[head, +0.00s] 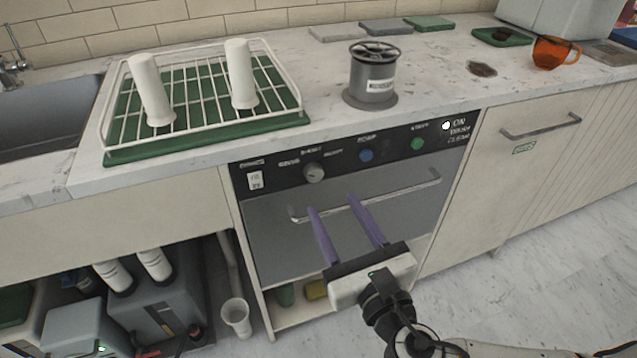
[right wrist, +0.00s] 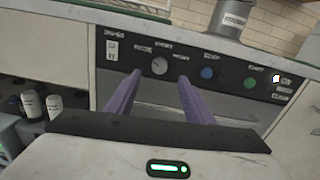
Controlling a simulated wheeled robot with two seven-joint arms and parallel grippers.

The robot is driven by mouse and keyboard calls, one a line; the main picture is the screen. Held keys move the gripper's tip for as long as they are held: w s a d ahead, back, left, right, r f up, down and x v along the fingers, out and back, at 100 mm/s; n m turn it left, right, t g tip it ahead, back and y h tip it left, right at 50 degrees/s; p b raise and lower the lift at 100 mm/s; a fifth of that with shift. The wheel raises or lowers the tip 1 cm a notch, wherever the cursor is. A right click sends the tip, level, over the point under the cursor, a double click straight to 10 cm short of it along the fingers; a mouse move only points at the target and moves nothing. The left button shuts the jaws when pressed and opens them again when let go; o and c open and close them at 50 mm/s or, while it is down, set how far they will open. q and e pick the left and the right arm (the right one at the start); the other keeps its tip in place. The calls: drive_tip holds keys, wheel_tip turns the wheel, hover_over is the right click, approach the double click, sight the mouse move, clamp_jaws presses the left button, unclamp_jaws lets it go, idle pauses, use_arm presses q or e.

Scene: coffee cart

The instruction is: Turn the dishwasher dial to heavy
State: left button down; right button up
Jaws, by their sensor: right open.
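The dishwasher (head: 350,225) is built in under the counter, with a black control panel. Its grey round dial (head: 314,172) sits on the left part of the panel; it also shows in the right wrist view (right wrist: 159,66). The labels around the dial are too small to read surely. My right gripper (head: 334,204) is open and empty, its two purple fingers pointing up at the dishwasher front, below and right of the dial in the head view. In the right wrist view the dial shows between the fingertips, apart from them. My left gripper is not in view.
A door handle (head: 420,188) runs across the dishwasher below the panel. The panel also has a white switch (head: 255,180), a blue button (head: 366,155) and a green button (head: 417,144). A dish rack (head: 290,112) and a grey canister (head: 372,75) stand on the counter above.

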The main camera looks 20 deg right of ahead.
sight(316, 175)
drive_tip(key=w, duration=0.9)
drive_tip(key=shift+w+a, duration=0.15)
drive_tip(key=shift+w, duration=0.15)
drive_tip(key=c, duration=1)
